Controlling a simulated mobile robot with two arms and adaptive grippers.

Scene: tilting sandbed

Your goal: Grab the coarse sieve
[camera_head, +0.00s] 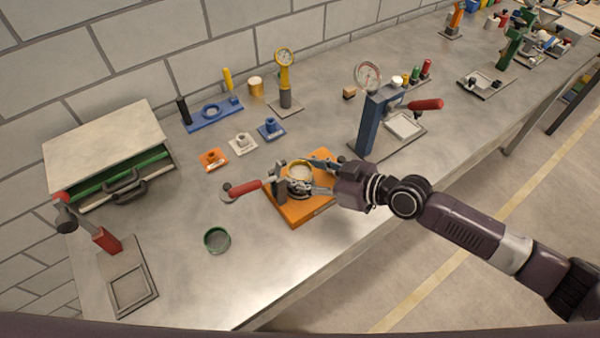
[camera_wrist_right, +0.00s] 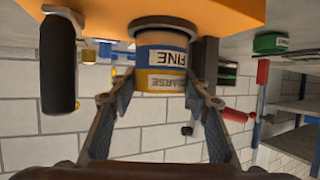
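The coarse sieve (camera_wrist_right: 160,82) is a yellow ring labelled COARSE. It is stacked with a blue ring labelled FINE (camera_wrist_right: 167,55) on the orange station (camera_head: 303,212). The right wrist view looks upside down, so the coarse sieve is on top. The head view shows its yellow rim (camera_head: 299,170), partly covered by my gripper. My right gripper (camera_wrist_right: 160,102) is open, with one finger on each side of the stack near the coarse sieve. Gaps appear between fingertips and ring. The right gripper also shows in the head view (camera_head: 314,178). My left gripper is not in view.
A blue press (camera_head: 374,122) stands behind my right wrist. A grey cabinet (camera_head: 105,145) and red press (camera_head: 106,240) are at left.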

